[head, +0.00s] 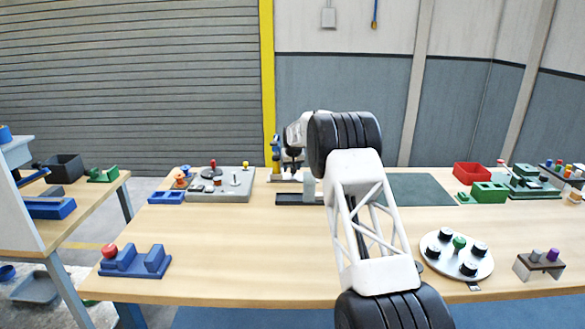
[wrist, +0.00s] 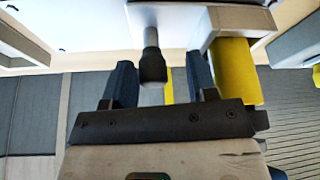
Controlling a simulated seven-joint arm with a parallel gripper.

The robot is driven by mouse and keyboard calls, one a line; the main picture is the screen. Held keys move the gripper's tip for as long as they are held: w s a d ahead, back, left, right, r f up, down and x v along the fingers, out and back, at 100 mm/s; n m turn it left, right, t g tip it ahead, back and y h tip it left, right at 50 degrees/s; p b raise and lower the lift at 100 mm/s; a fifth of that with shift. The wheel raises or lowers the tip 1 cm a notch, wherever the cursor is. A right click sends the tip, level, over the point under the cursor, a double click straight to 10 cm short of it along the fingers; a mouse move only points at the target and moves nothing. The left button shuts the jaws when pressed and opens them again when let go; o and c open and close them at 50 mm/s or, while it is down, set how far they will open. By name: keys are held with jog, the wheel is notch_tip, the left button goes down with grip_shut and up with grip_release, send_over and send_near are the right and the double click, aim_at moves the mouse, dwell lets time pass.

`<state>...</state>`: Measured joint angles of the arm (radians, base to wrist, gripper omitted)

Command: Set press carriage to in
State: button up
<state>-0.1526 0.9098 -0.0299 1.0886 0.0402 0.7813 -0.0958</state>
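My gripper (wrist: 160,70) shows in the wrist view as two dark fingers standing apart. A black cylindrical knob (wrist: 152,66) on a grey stem sits between them, nearer the left finger, with a clear gap to the right finger. The knob hangs from a pale grey body beside a yellow post (wrist: 237,68); this looks like part of the press. In the head view the press area is at the back middle of the table, with a dark base rail (head: 296,199) and a grey block (head: 309,188). My arm hides much of it, so the carriage position is unclear.
A grey panel with knobs (head: 232,188) stands left of the press. A dark green mat (head: 420,189) lies to its right. A round plate with black knobs (head: 456,259) and a blue fixture (head: 135,262) are nearer the front.

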jog(key=shift+r, duration=0.1)
jog(key=v, duration=0.7)
jog(key=shift+r, duration=0.25)
dwell(0.4)
jog(key=shift+s, duration=0.15)
